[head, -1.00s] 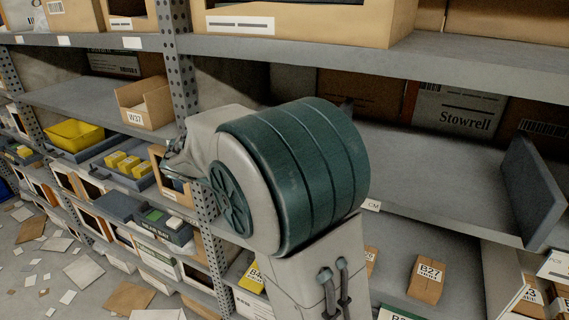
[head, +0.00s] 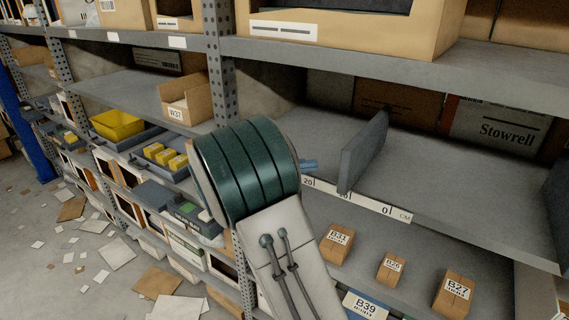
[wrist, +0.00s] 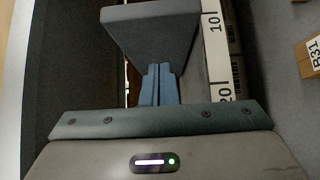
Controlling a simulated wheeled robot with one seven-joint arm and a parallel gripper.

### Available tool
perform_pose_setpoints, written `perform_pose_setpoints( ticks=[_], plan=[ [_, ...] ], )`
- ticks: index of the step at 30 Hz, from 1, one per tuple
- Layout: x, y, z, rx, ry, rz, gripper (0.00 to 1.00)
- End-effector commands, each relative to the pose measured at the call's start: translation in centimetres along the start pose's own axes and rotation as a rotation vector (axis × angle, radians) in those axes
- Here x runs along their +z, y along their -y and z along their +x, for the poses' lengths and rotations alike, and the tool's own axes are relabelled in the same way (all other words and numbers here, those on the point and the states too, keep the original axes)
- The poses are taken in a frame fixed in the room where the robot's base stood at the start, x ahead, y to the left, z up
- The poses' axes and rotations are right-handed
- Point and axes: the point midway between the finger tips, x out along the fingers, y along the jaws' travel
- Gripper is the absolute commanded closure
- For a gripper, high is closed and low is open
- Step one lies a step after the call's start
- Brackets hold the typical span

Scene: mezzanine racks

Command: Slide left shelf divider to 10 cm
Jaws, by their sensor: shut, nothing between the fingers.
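The left shelf divider (head: 362,150) is a dark grey upright plate on the middle shelf. Its front lower corner stands at the ruler strip (head: 400,214), between the 20 and 0 marks, close to the partly covered 10. In the wrist view the divider (wrist: 150,28) is ahead of my gripper (wrist: 160,78), beside the 10 on the ruler (wrist: 217,55). My gripper (head: 311,165) has its blue fingers shut and empty, left of the divider and pointing at its left face. I cannot tell whether the tips touch it.
Another grey divider (head: 557,200) stands at the right edge. The shelf (head: 450,180) between them is clear in front. A Stowrell carton (head: 500,130) stands behind. Small boxes (head: 391,267) sit on the shelf below.

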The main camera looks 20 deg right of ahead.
Motion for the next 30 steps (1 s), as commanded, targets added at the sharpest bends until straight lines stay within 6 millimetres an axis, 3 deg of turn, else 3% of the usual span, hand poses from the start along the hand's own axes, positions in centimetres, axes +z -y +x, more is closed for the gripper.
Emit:
perform_pose_setpoints(
  ticks=[2,9,30],
  plan=[
    [0.1,-0.3,1.8,0.0,0.004,-0.003,1.0],
    [2.2,-0.2,3.6,-0.001,0.0,-0.002,1.0],
    [3.6,0.3,5.0,-0.003,0.002,0.0,1.0]
  ],
)
